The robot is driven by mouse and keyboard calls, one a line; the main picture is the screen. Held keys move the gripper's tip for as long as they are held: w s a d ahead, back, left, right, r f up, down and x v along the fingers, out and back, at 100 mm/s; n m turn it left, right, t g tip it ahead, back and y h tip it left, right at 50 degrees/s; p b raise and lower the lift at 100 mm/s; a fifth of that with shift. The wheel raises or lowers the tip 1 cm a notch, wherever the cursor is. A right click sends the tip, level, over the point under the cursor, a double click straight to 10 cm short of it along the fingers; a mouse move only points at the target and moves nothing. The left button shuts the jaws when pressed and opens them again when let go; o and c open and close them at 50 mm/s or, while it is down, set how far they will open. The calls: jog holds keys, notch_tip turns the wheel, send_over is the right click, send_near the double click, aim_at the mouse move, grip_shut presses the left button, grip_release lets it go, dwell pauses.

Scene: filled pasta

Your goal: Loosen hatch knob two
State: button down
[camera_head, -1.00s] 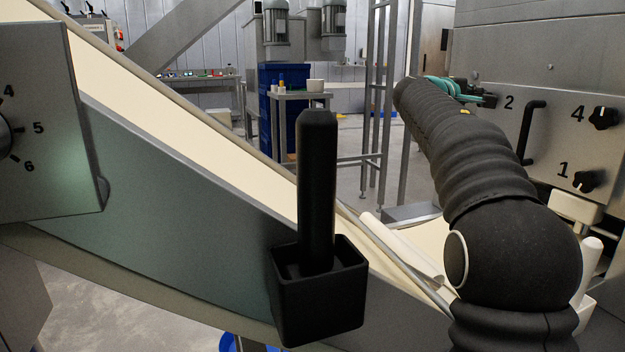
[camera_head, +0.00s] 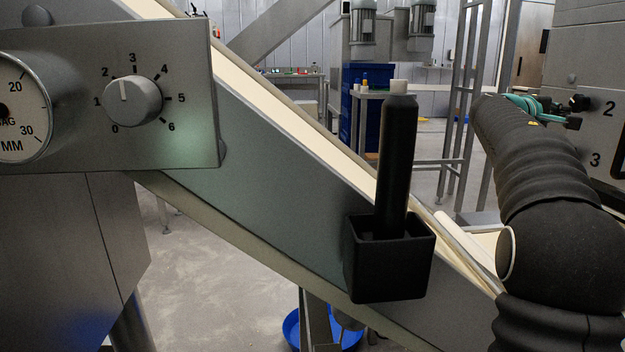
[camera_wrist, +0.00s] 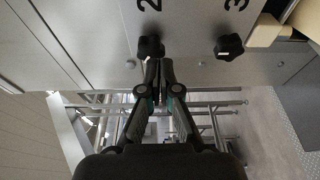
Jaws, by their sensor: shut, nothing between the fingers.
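Hatch knob two (camera_wrist: 150,47) is a black lobed knob below the number 2 on a grey panel in the wrist view. In the head view knob two (camera_head: 579,102) shows beside the 2 at the right. My gripper (camera_wrist: 160,63) is shut and empty, its dark, teal-jointed fingers together. The tips are at the lower right edge of knob two in the wrist view; I cannot tell whether they touch it. In the head view my gripper (camera_head: 570,121) is just below and left of the knob.
Knob three (camera_wrist: 228,47) is to the right on the same panel (camera_wrist: 190,20). A sloping conveyor (camera_head: 280,150) with a black holder (camera_head: 390,265) crosses the head view. A control box (camera_head: 190,60) with a dial is at the left.

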jog(key=shift+s+d+p+x, duration=0.1)
jog(key=shift+s+p+x, duration=0.25)
jog(key=shift+x, duration=0.75)
jog(key=shift+s+d+p+x, duration=0.15)
jog(key=shift+p+x, duration=0.3)
jog(key=shift+x, duration=0.7)
jog(key=shift+s+p+x, duration=0.25)
jog(key=shift+p+x, duration=0.15)
jog(key=shift+x, duration=0.7)
jog(key=shift+r, duration=0.75)
jog(key=shift+r+p, duration=0.6)
jog(key=shift+r, duration=0.1)
jog(key=shift+s, duration=0.1)
jog(key=shift+s+a+r, duration=0.1)
jog(key=shift+s, duration=0.1)
jog(key=b+v, duration=0.1)
jog(key=v, duration=0.2)
jog(key=w+b+v, duration=0.1)
jog(key=b+v, duration=0.1)
jog(key=shift+a+r, duration=0.1)
jog(key=shift+a, duration=0.45)
jog(key=shift+w, duration=0.1)
